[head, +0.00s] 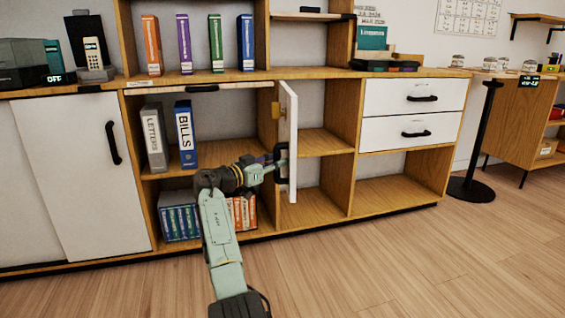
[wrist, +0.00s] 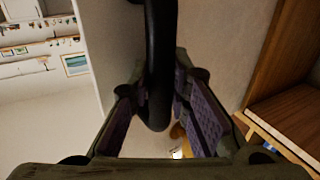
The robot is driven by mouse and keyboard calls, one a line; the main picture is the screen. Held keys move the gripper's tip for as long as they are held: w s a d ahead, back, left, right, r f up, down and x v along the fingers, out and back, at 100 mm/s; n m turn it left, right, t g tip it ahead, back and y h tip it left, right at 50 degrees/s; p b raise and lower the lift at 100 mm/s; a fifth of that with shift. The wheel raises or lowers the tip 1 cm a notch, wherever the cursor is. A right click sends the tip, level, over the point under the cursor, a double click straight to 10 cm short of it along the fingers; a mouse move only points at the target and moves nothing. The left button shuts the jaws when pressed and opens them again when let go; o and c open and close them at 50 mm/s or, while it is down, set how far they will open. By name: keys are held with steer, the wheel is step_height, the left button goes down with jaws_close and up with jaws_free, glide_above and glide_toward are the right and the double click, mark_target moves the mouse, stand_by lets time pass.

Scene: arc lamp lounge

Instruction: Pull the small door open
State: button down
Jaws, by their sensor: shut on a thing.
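The small door (head: 289,135) is a narrow white panel, standing swung out from the wooden cabinet, seen nearly edge-on in the head view. My gripper (head: 277,165) is at this handle. In the wrist view the black handle (wrist: 157,70) runs down between the two fingers of my gripper (wrist: 160,110), which are shut on it. The pale door face (wrist: 215,40) lies behind the handle. Part of the handle is hidden by the gripper in the head view.
An open shelf compartment (head: 322,142) lies right of the door. Binders (head: 186,138) and books (head: 180,222) fill shelves left. A large white sliding door (head: 75,170) is far left, white drawers (head: 414,115) are right. A black post (head: 484,140) stands right; the wood floor (head: 380,265) is clear.

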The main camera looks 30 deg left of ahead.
steer(key=shift+a, duration=0.2)
steer(key=c, duration=1.5)
jaws_free()
steer(key=v, duration=1.2)
steer(key=shift+r, duration=0.15)
